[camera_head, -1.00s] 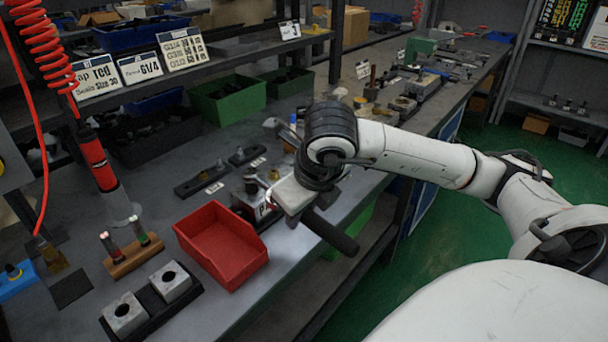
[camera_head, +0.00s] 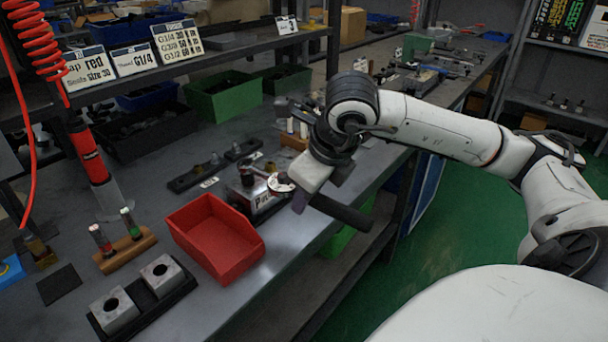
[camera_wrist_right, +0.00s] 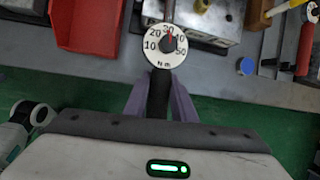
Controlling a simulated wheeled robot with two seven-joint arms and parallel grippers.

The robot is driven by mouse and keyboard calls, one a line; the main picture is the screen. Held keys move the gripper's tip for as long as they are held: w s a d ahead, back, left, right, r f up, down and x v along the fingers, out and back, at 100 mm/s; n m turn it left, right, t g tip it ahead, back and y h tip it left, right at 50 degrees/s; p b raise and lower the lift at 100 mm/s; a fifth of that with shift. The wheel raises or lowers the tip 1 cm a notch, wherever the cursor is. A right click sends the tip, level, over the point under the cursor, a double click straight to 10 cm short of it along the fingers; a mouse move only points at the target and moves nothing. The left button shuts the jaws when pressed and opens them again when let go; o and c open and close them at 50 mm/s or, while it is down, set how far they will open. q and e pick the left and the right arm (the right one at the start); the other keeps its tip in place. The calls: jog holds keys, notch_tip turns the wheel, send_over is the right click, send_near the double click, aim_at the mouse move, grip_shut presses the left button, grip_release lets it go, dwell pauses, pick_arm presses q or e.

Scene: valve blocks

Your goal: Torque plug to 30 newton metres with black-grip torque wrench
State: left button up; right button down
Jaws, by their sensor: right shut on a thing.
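My right gripper (camera_wrist_right: 160,97) is shut on the black grip (camera_head: 341,212) of the torque wrench. Whether the head is seated on the plug is hidden. In the right wrist view the wrench's round white dial (camera_wrist_right: 155,57) reads N m, with its red needle near 30. The block also shows there (camera_wrist_right: 207,22), beyond the dial. My left gripper is out of view.
A red bin (camera_head: 212,240) stands left of the block. A wooden holder (camera_head: 126,251) with red and green markers and a dark base with two metal blocks (camera_head: 160,276) stand further left. Green and blue bins line the back. Green floor lies beyond the front edge.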

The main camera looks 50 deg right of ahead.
jog(key=shift+r, duration=0.3)
jog(key=shift+r+p, duration=2.8)
jog(key=shift+r, duration=0.9)
jog(key=shift+f, duration=0.1)
